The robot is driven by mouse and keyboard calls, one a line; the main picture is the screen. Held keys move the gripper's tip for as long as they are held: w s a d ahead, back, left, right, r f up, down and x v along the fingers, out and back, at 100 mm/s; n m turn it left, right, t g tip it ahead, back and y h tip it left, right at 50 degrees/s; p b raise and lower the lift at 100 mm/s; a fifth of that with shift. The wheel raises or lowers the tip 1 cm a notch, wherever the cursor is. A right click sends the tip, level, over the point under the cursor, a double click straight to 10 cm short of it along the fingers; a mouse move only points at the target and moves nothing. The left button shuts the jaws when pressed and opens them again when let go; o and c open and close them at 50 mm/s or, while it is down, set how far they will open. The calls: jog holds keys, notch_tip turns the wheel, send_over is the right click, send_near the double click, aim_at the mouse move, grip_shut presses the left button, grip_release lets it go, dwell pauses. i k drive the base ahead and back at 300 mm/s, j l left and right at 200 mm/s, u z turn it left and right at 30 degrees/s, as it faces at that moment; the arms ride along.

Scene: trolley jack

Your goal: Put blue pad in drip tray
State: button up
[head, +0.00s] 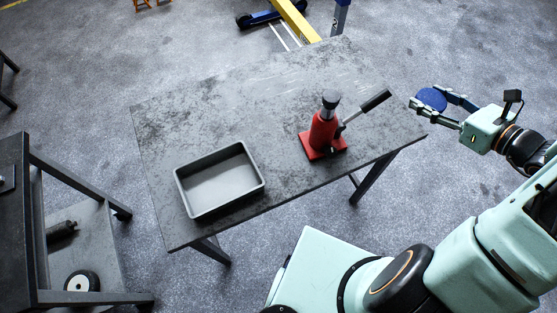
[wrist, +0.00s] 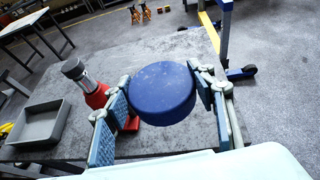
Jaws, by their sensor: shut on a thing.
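The blue pad (head: 431,98) is a thick round disc. My gripper (head: 430,104) is shut on it and holds it in the air off the right edge of the table. In the wrist view the blue pad (wrist: 162,93) sits between the two fingers and hides part of the table behind it. The drip tray (head: 219,205) is a grey rectangular open box at the front left of the table, and looks empty. It also shows at the left of the wrist view (wrist: 36,138). The gripper is well to the right of the tray.
A red bottle jack (head: 322,132) with a black-gripped handle (head: 374,101) stands upright on the table (head: 235,102), between the tray and my gripper. A dark workbench (head: 14,215) stands at the left. The table's back and left areas are bare.

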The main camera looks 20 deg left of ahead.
aim_at(230, 178)
jog(key=k+j, duration=0.75)
jog(key=j, duration=0.3)
jog(key=k+j+z, duration=0.1)
jog(key=k+j, duration=0.3)
jog(key=j, duration=0.1)
